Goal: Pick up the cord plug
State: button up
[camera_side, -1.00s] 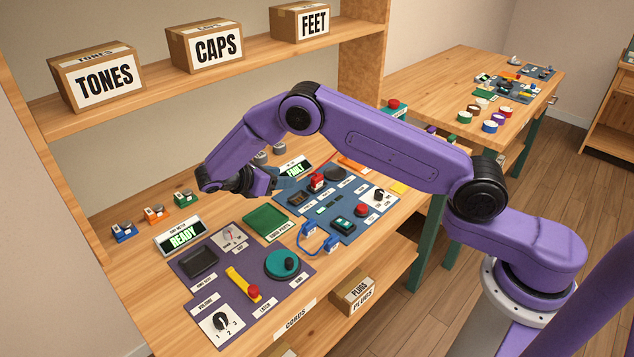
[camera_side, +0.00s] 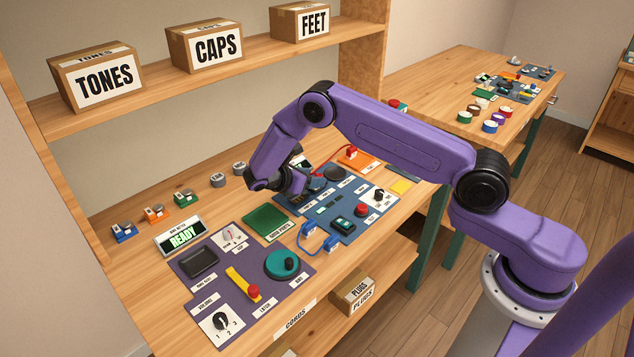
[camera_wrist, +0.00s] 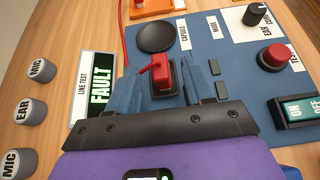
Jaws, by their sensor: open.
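A red cord plug (camera_wrist: 160,72) sits in a black socket on the blue panel, with a red cord running up from it. In the wrist view the blue fingers of my gripper (camera_wrist: 163,88) are open, one on each side of the plug, and no grip on it shows. In the side view my gripper (camera_side: 298,187) is low over the back-left part of the blue panel and hides this plug. The red cord (camera_side: 325,158) runs from there to a red-and-white piece (camera_side: 352,152) on an orange plate. A blue cord with two blue plugs (camera_side: 309,230) stands at the panel's front-left.
The FAULT display (camera_wrist: 96,87) stands left of the fingers, with grey MIC and EAR caps (camera_wrist: 31,111) beyond it. A black round pad (camera_wrist: 155,37) lies just past the plug. A red button (camera_wrist: 272,56) and an ON/OFF switch (camera_wrist: 297,110) are to the right.

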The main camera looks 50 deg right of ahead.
jog(key=shift+x, duration=0.8)
grip_shut()
jog(key=shift+r, duration=0.2)
